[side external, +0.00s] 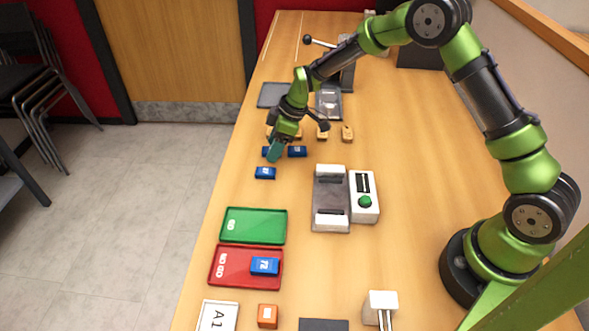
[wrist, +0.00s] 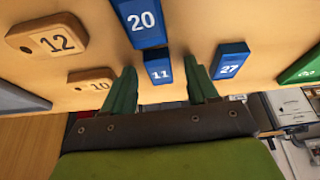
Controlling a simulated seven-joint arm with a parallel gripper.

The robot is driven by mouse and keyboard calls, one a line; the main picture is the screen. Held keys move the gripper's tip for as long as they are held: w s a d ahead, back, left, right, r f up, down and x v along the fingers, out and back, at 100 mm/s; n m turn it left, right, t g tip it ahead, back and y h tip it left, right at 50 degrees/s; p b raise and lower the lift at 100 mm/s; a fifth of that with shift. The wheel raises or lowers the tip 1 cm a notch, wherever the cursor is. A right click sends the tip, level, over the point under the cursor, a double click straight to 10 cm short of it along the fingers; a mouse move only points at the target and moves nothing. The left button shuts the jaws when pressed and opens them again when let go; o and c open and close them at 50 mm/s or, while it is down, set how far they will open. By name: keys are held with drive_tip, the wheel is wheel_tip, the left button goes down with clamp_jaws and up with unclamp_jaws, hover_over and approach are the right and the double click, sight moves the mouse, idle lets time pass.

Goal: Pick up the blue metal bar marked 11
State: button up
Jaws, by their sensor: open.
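The blue bar marked 11 (wrist: 159,70) lies on the wooden table in the wrist view, its number facing up. My gripper (wrist: 160,82) is open and empty, with one green finger to each side of that bar in the picture. Contact cannot be told. In the side external view my gripper (side external: 273,153) points down over the blue bars and partly hides a small blue bar (side external: 265,151), which seems to be the 11.
Blue bars 20 (wrist: 142,22) and 27 (wrist: 230,61) lie close to it. Wooden tags 12 (wrist: 48,38) and 10 (wrist: 90,82) are left. A green tray (side external: 253,239), a red tray (side external: 217,268) and a grey machine (side external: 330,200) stand nearer the side camera.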

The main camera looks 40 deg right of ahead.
clamp_jaws()
drive_tip(key=shift+r, duration=0.1)
